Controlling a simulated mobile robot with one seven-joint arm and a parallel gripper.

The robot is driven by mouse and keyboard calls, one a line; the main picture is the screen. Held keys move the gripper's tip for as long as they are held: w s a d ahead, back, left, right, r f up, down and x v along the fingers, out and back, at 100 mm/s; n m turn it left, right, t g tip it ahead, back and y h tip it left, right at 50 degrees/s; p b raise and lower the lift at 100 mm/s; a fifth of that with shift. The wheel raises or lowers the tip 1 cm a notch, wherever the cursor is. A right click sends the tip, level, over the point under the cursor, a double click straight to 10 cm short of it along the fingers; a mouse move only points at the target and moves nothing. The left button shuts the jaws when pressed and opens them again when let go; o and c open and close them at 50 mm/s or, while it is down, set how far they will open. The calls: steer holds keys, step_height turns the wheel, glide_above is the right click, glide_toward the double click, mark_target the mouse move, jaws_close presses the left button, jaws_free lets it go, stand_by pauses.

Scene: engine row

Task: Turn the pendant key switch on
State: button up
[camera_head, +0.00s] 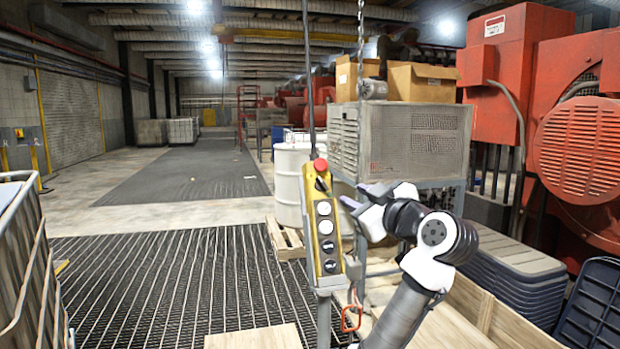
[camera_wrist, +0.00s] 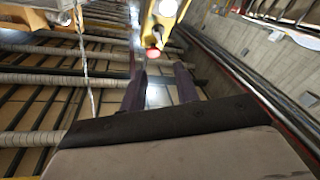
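The yellow pendant (camera_head: 324,240) hangs on a dark cable, upright, left of my gripper in the head view. It has a red button (camera_head: 320,164) on top, a small dark key switch (camera_head: 321,184) below that, then a column of white and black buttons. My gripper (camera_head: 356,196) is open and empty, a little right of the pendant's upper half, fingers pointing toward it. In the wrist view the pendant (camera_wrist: 168,14) appears upside down beyond the open fingers (camera_wrist: 160,85), with its red button (camera_wrist: 152,52) lowest. The key's angle is too small to tell.
A post (camera_head: 324,318) stands below the pendant, with a red hook (camera_head: 351,318) beside it. A white drum (camera_head: 296,180) and a grey ventilated box (camera_head: 400,140) stand behind. Wooden planks and stacked dark trays (camera_head: 515,270) are at right. Grating floor lies open at left.

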mark_target(323, 183)
steer(key=shift+g, duration=0.4)
steer(key=p+x, duration=0.5)
steer(key=x, duration=0.6)
steer(key=shift+w+r, duration=0.15)
steer(key=shift+w, duration=0.25)
steer(key=shift+w+a+p, duration=0.25)
steer(key=shift+w+p, duration=0.05)
steer(key=shift+w, duration=0.25)
steer(key=shift+c, duration=0.4)
jaws_close()
